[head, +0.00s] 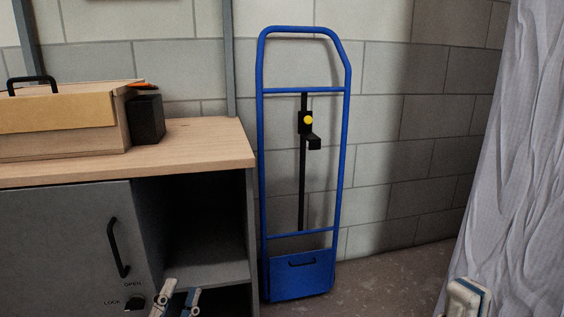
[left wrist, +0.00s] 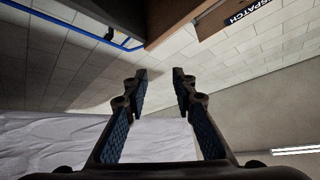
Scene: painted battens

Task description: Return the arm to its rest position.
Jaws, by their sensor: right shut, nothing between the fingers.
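My left gripper (head: 177,297) shows at the bottom edge of the head view, in front of the dark cabinet. Its two pale fingers stand apart. In the left wrist view, the left gripper (left wrist: 159,72) is open with nothing between its dark, blue-padded fingers. My right gripper (head: 466,298) shows only in part at the bottom right of the head view, in front of the grey-white sheet. It is shut and holds nothing visible. Most of both arms is out of view.
A wood-topped cabinet (head: 205,140) stands left, with a lidded box (head: 65,140) and a black block (head: 146,119) on top. A blue hand truck (head: 302,275) leans on the block wall. A grey-white sheet (head: 505,150) hangs right. Some floor (head: 385,275) is bare between them.

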